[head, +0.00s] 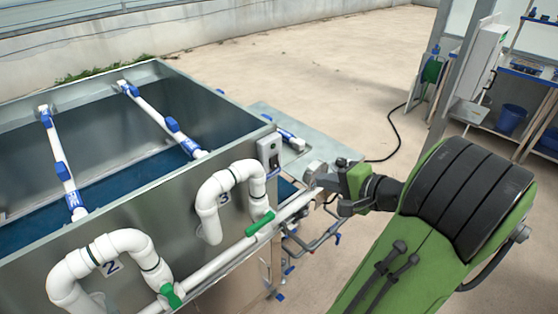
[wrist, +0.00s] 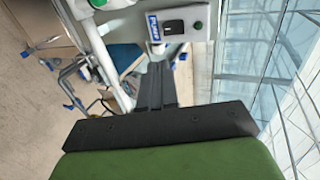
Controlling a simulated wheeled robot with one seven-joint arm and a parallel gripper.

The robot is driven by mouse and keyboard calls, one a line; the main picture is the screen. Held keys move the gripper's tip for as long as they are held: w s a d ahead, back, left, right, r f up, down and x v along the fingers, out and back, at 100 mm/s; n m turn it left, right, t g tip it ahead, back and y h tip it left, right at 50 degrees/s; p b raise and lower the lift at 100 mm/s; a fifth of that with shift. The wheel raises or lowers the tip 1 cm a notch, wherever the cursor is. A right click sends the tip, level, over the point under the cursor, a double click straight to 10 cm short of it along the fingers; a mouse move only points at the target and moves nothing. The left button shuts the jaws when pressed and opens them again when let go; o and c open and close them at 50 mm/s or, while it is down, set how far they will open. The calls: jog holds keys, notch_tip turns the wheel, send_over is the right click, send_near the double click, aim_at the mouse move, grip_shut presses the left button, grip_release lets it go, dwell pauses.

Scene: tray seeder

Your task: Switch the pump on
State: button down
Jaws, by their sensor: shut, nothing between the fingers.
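The pump switch box (head: 270,150) is a small grey box on the right end of the metal tank's front wall. In the wrist view, it carries a black rocker switch (wrist: 174,27), a green round button or lamp (wrist: 197,25) and a blue label at its left. My gripper (wrist: 158,66) is shut and empty, its dark fingers pointing toward the box, just below it in that picture. They appear apart from the switch. In the head view, my gripper (head: 329,181) is to the right of the box. The rocker's position is too small to tell.
White pipes (head: 235,180) with green-handled valves run along the tank's front (head: 150,215), left of my gripper. Thin metal tubing with blue fittings hangs below. A shelf with a blue bucket (head: 511,119) stands at the far right. The floor behind is mostly open.

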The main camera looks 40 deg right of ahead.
send_near(277, 167)
jog(key=x, duration=0.6)
jog(key=shift+w+a+f, duration=0.1)
jog(key=shift+w, duration=0.15)
